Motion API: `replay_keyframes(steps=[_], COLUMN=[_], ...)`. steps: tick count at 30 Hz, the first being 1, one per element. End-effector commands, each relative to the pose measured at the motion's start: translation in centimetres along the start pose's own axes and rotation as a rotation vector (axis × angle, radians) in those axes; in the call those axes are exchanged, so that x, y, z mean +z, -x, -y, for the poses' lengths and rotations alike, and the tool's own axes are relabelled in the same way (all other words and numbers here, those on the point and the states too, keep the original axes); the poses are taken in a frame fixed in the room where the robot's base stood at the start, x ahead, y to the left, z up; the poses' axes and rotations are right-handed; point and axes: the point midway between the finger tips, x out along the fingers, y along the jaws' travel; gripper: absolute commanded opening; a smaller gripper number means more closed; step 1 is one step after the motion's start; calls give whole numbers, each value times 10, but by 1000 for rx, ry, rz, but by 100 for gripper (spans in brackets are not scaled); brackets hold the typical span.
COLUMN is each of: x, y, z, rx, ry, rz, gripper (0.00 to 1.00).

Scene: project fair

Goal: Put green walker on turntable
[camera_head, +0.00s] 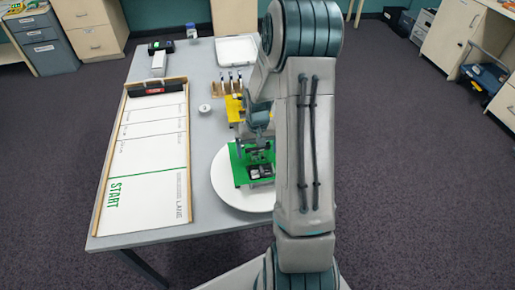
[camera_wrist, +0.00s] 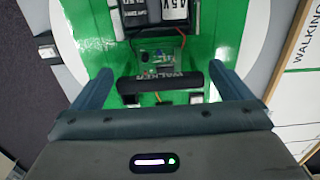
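The green walker (camera_head: 242,174) has a flat green deck with a dark boxy part and a white-labelled block on it. It is over the white round turntable (camera_head: 226,196), whose rim shows around it; I cannot tell from the views whether the deck is flat on the disc. In the wrist view the walker (camera_wrist: 91,30) fills the middle, with the white turntable (camera_wrist: 262,25) around it. Small gaps seem to show at the bar's ends. In the head view my arm partly hides the gripper.
A framed START lane board (camera_head: 145,170) lies left of the turntable on the grey table (camera_head: 202,136). A yellow walker (camera_head: 234,108), a small rack (camera_head: 219,88), a white tray (camera_head: 237,50) and a small round white item (camera_head: 204,108) lie behind. Bare tabletop shows between board and turntable.

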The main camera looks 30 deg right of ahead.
Motion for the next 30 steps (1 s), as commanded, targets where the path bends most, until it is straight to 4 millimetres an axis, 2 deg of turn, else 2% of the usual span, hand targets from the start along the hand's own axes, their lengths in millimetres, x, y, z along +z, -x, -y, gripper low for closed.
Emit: replay_keyframes(steps=[8,11,21,30], x=[-1,-1,-1,2], y=[8,23,93,126], z=[0,0,0,2], rx=[0,1,1,2], ry=[0,0,-1,6], rz=[-2,-4,-5,-5], gripper=[98,98,98,98])
